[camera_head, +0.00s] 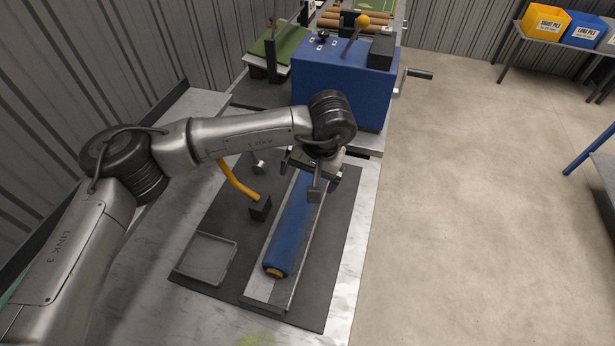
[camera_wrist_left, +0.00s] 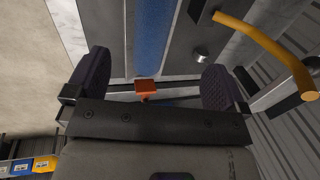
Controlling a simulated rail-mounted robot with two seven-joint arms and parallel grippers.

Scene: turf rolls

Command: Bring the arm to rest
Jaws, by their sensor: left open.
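My left arm comes in from the left in the head view and bends down at the wrist. My left gripper (camera_head: 312,180) is above the far part of a blue roll (camera_head: 288,235), which lies lengthwise in a metal trough (camera_head: 262,288). In the left wrist view, the two dark fingers of the left gripper (camera_wrist_left: 157,82) stand wide apart with nothing clasped. The blue roll (camera_wrist_left: 153,35) shows beyond them, and a small orange-red piece (camera_wrist_left: 147,86) appears between them. The wrist partly hides the far end of the roll. My right gripper is not in view.
A blue machine housing (camera_head: 340,85) with a side crank (camera_head: 418,73) stands just beyond the wrist. A yellow curved handle (camera_head: 238,182) rises left of the trough. A shallow grey tray (camera_head: 206,258) lies on the dark mat (camera_head: 225,215). Floor at right is clear.

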